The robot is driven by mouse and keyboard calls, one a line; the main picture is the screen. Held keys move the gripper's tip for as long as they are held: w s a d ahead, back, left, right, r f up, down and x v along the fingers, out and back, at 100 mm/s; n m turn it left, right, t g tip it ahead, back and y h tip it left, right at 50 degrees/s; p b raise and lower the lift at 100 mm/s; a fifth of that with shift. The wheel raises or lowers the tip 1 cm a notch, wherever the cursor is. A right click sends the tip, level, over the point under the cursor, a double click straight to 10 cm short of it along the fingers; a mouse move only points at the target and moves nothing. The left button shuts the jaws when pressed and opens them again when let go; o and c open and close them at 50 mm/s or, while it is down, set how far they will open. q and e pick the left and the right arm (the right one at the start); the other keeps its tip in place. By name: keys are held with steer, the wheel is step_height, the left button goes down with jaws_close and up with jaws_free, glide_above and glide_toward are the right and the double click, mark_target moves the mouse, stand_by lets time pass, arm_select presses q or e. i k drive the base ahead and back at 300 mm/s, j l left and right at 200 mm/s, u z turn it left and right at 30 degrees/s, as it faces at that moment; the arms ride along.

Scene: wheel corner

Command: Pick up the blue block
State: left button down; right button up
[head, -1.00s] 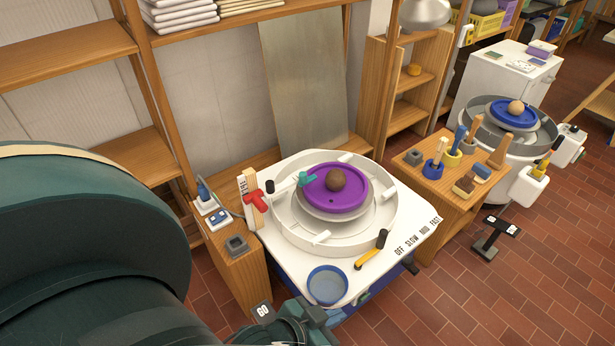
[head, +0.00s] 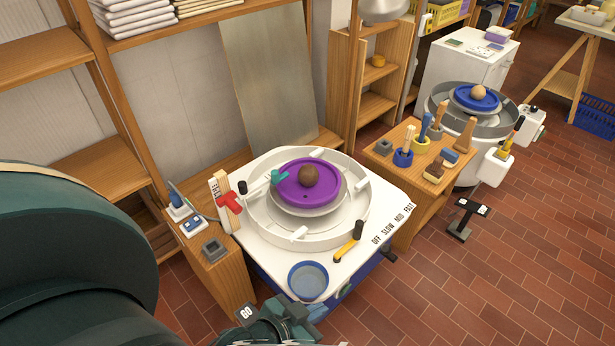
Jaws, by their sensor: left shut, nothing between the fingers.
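A small blue block (head: 450,156) lies on the wooden side table (head: 405,190) at right, close beside a brown block (head: 433,172). It is small in the picture, and nothing hides it. My left gripper (head: 293,326) shows at the bottom edge, in front of the white wheel table and far from the blue block. It is shut and empty, and partly cut off by the frame. My right gripper is out of view.
Blue and yellow tool pots (head: 403,157) stand near the blue block. A pottery wheel with a purple disc (head: 300,193) is in the middle. A water bowl (head: 308,280) sits at its front.

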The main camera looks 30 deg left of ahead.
mark_target(451, 158)
steer(key=i+l+u, duration=0.1)
steer(key=i+l, duration=0.85)
steer(key=i, duration=0.05)
